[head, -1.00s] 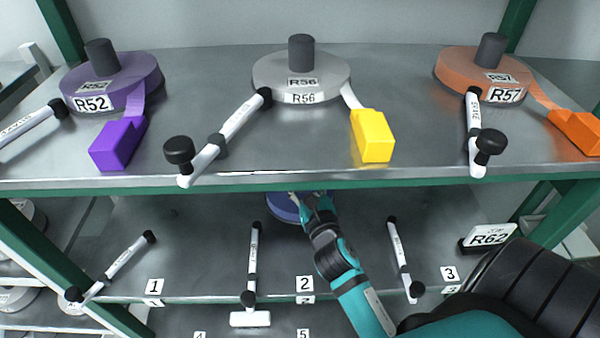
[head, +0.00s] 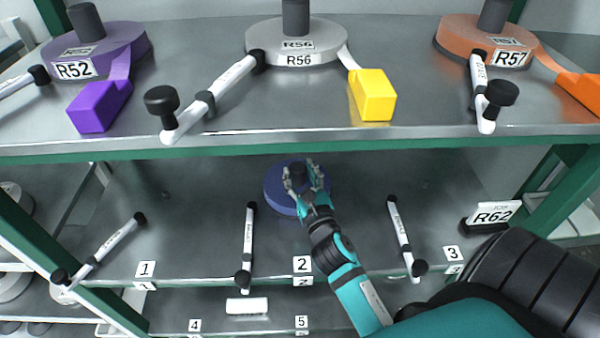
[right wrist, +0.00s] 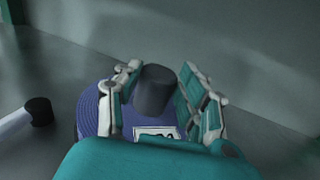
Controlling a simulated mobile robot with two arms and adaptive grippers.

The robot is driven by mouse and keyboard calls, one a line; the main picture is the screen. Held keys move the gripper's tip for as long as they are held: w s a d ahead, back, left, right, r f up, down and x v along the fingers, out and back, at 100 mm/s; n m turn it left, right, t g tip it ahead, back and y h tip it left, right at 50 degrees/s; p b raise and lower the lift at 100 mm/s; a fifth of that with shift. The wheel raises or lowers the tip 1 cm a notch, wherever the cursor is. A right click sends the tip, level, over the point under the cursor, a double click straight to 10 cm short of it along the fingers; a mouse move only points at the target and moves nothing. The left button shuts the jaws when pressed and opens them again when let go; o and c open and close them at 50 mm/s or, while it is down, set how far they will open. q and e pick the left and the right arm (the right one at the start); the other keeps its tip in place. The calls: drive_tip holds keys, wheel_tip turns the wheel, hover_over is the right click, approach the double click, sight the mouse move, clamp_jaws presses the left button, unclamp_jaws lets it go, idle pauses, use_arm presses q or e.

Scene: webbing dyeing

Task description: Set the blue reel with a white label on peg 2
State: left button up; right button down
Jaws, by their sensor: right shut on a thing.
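The blue reel (head: 276,192) is on the lower shelf, behind the number 2 sign (head: 302,264). A dark post (head: 297,172) stands up at its middle. In the right wrist view, the reel (right wrist: 90,112) shows a white label (right wrist: 157,133) with dark print, partly hidden by my gripper. My right gripper (head: 303,174) is shut on the reel's dark post (right wrist: 154,90), with fingers on both sides of it. I cannot tell whether this post is a hub or peg 2, or whether the reel rests flat. My left gripper is not in view.
White rods with black knobs (head: 248,245) (head: 402,237) stand left and right of my right arm. The upper shelf edge (head: 250,140) is above, with purple (head: 125,45), grey (head: 325,40) and orange (head: 455,35) reels. An R62 sign (head: 492,214) stands at right.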

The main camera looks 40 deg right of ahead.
drive_tip(key=shift+r, duration=0.1)
drive_tip(key=c, duration=0.8)
unclamp_jaws()
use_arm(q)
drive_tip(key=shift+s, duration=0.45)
use_arm(e)
drive_tip(key=shift+o, duration=0.6)
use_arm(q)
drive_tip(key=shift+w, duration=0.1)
use_arm(e)
wheel_tip(320, 180, up, 10)
